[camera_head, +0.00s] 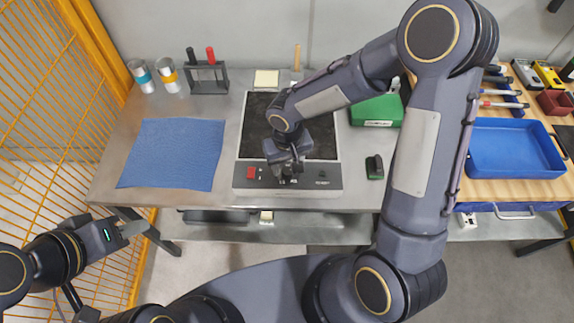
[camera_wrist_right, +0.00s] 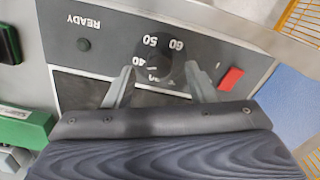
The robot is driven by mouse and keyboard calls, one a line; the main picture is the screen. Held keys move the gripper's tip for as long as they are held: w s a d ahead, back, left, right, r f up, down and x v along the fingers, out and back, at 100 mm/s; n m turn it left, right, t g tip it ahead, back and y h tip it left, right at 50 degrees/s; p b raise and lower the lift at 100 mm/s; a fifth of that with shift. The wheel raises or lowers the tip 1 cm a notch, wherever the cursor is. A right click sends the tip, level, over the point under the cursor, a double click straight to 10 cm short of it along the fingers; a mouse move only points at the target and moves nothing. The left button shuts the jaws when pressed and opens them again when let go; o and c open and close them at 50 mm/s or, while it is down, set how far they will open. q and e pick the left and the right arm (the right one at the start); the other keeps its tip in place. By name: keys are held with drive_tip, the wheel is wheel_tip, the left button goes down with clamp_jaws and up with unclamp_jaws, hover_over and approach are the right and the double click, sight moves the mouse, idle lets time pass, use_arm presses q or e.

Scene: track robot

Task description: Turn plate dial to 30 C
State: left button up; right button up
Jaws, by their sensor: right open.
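The hot plate (camera_head: 245,140) stands on the bench, with a black top and a grey front panel. In the right wrist view its panel (camera_wrist_right: 110,60) shows "READY", the numbers 60, 50 and 40, and a partly covered 30. The dark dial (camera_wrist_right: 152,65) sits by these numbers; its pointer setting cannot be read. My right gripper (camera_wrist_right: 159,68) is open, one finger on each side of the dial; contact cannot be told. In the head view my right gripper (camera_head: 286,178) hides the dial. My left gripper (camera_head: 132,228) is away at the lower left, its jaw gap unclear.
A red switch (camera_head: 251,172) is on the panel. A blue cloth (camera_head: 172,154) lies left of the hot plate. A green box (camera_head: 377,112) and a small dark green object (camera_head: 374,167) are to the right. An orange mesh fence (camera_head: 45,110) stands at the left.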

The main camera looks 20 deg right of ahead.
drive_tip(key=shift+f, duration=0.95)
drive_tip(key=c, duration=1)
drive_tip(key=shift+o, duration=0.2)
